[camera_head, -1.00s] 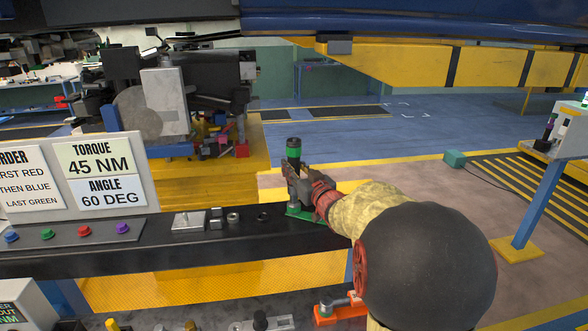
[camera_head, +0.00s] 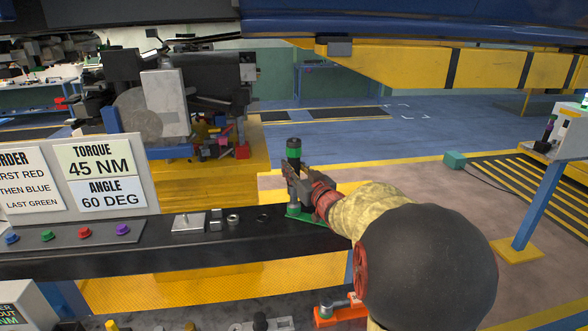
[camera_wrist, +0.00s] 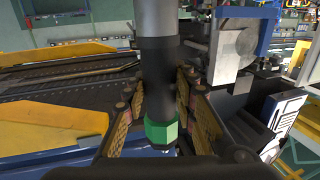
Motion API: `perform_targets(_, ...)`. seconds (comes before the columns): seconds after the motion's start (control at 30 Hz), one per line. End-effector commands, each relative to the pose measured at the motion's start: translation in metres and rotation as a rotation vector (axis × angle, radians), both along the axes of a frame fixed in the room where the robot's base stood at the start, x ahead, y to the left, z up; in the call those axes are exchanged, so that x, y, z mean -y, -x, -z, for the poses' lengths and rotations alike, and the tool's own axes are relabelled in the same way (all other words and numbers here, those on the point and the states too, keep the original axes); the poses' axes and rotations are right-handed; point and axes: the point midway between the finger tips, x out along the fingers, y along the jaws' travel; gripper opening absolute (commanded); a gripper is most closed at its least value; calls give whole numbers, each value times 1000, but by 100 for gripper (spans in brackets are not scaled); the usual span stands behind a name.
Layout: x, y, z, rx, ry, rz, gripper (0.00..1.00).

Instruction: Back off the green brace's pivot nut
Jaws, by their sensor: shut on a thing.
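My gripper (camera_head: 298,190) is shut on an upright driver tool (camera_head: 293,151) with a black body and a green band. The green band (camera_wrist: 161,131) shows large in the wrist view, with my fingers (camera_wrist: 168,92) on both sides of the black body. The tool's grey lower end reaches down to the green brace (camera_head: 305,215), which lies on the dark rail. The pivot nut is hidden under the tool, so I cannot tell how the tool sits on it.
On the dark rail (camera_head: 180,249) to the left are a small metal plate (camera_head: 188,222), small metal parts and coloured buttons (camera_head: 84,233). A sign board (camera_head: 95,170) stands behind them. An orange fixture (camera_head: 338,312) lies below, near my arm.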

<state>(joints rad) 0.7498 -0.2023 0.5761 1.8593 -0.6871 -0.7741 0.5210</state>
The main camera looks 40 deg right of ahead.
Motion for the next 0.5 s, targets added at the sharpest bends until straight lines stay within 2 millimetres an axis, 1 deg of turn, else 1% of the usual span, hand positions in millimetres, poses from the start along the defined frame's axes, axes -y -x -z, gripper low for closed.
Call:
perform_targets(0.03,0,1,14,-20,-12,1,0)
perform_targets(0.33,0,1,12,-20,-12,1,0)
perform_targets(0.5,0,1,7,-20,-12,1,0)
